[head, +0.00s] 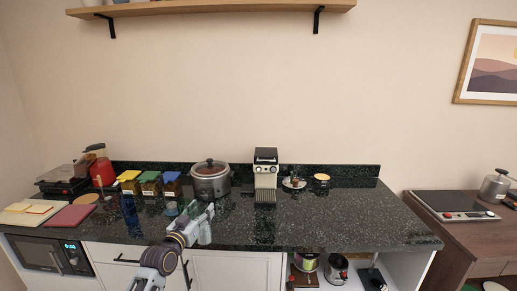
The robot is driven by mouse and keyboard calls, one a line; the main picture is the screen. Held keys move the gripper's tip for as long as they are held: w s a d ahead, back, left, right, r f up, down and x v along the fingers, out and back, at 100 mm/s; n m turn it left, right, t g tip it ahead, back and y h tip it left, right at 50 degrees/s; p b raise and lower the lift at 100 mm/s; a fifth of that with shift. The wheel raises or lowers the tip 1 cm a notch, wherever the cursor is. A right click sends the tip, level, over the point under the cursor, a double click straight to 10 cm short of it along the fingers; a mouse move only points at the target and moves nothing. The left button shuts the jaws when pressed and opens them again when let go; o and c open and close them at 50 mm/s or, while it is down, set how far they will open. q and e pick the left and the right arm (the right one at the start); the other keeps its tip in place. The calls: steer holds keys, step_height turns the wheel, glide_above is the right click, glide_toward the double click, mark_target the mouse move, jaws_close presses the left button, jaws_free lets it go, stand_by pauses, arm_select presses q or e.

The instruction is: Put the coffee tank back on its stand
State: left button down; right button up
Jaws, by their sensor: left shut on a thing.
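My left gripper (206,212) is over the front part of the dark counter, left of the coffee machine (265,178). It is shut on a pale, see-through container (205,234), which looks like the coffee tank. The container hangs at the counter's front edge and is partly hidden by the fingers. The coffee machine is white and black and stands upright at the back of the counter, apart from the gripper. I cannot make out a separate stand for the tank. My right gripper is not in view.
A slow cooker (210,180) stands behind my left gripper. Jars with coloured lids (150,183) and a red blender (102,170) stand further left. The counter's right part (360,225) is clear.

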arm_select(q)
steer(key=n+y, duration=0.1)
steer(key=y, duration=0.1)
glide_toward(206, 236)
steer(key=shift+t, duration=0.3)
steer(key=w, duration=0.4)
steer(key=shift+w+d+f, duration=0.15)
steer(key=shift+d+f, duration=0.05)
steer(key=shift+d, duration=0.15)
steer(key=s+f+n+y, duration=0.1)
steer(key=s+f, duration=0.3)
steer(key=s, duration=0.2)
steer(key=s+a+f+n+y, duration=0.1)
steer(key=s+f+y, duration=0.1)
steer(key=s+f, duration=0.2)
steer(key=shift+s+a, duration=0.25)
steer(key=shift+s, duration=1.4)
